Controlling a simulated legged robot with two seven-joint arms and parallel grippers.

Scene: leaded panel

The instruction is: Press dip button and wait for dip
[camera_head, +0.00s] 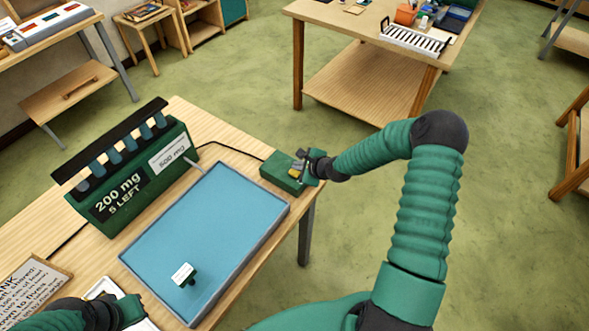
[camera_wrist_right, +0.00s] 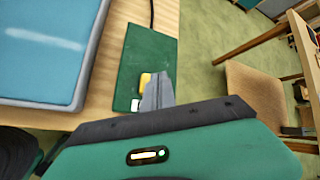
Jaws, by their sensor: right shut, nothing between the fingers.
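A green button box (camera_head: 282,172) sits at the right edge of the wooden table, with a cable running from its back. It also shows in the right wrist view (camera_wrist_right: 150,52), with a yellow button (camera_wrist_right: 145,82) and a small white patch on it. My right gripper (camera_head: 304,163) is shut and empty, its tips over the box beside the yellow button; contact cannot be told. My left gripper (camera_head: 135,312) is partly cut off at the lower left.
A green dispenser (camera_head: 135,185) reading "200 mg 5 LEFT" and "500 mg" stands behind the tray, with a row of vials on it. A sign (camera_head: 30,285) and a white tray (camera_head: 105,290) lie at the lower left. Another table (camera_head: 330,22) stands across the open floor.

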